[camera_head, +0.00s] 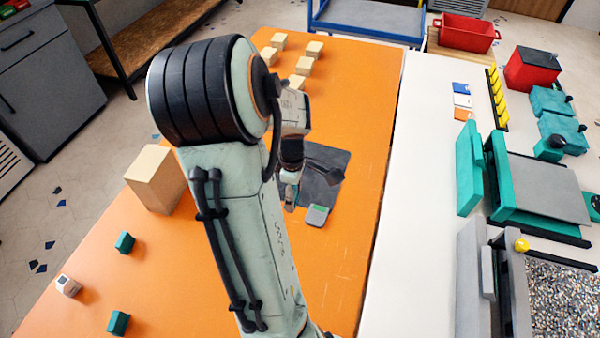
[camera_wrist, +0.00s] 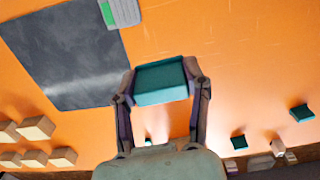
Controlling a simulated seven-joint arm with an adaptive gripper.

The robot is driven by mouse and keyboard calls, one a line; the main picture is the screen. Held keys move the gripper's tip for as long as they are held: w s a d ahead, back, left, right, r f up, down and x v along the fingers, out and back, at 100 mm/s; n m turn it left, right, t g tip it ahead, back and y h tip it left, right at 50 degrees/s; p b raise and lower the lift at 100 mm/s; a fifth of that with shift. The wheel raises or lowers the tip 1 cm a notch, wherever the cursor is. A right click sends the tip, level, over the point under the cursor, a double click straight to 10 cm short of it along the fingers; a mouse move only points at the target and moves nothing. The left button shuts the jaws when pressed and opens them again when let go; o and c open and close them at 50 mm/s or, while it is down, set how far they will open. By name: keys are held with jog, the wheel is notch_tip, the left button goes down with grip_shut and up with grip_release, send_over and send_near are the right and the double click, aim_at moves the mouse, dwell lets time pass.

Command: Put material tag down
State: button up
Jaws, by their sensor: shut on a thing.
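My gripper (camera_wrist: 161,92) is shut on a teal block (camera_wrist: 160,80), one finger on each side of it. The block may be the material tag; no writing on it is readable. It appears to be over the orange table (camera_wrist: 240,60), but I cannot tell its height. In the head view my gripper (camera_head: 290,190) is at the left edge of a dark grey mat (camera_head: 322,175), and my arm hides the block. A grey card with a green stripe (camera_head: 317,215) lies at the mat's near corner; it also shows in the wrist view (camera_wrist: 122,12).
A large tan block (camera_head: 156,180) stands left of my arm. Several tan blocks (camera_head: 314,49) stand at the far end. A white counter (camera_head: 400,200) borders the right.

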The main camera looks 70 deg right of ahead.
jog(key=s+d, duration=0.1)
jog(key=d, duration=0.1)
send_over(303, 184)
jog(key=shift+m, duration=0.3)
jog(key=f, duration=0.6)
jog(key=a+f, duration=0.1)
jog(key=f, duration=0.2)
jog(key=shift+s, duration=0.15)
jog(key=shift+d+f, duration=0.15)
jog(key=shift+d, duration=0.05)
jog(key=shift+d+f, duration=0.15)
jog(key=shift+f, duration=0.75)
jog(key=shift+d+f, duration=0.1)
jog(key=shift+f, duration=0.8)
jog(key=shift+f, duration=0.2)
jog(key=o, duration=0.7)
jog(key=shift+o, duration=0.3)
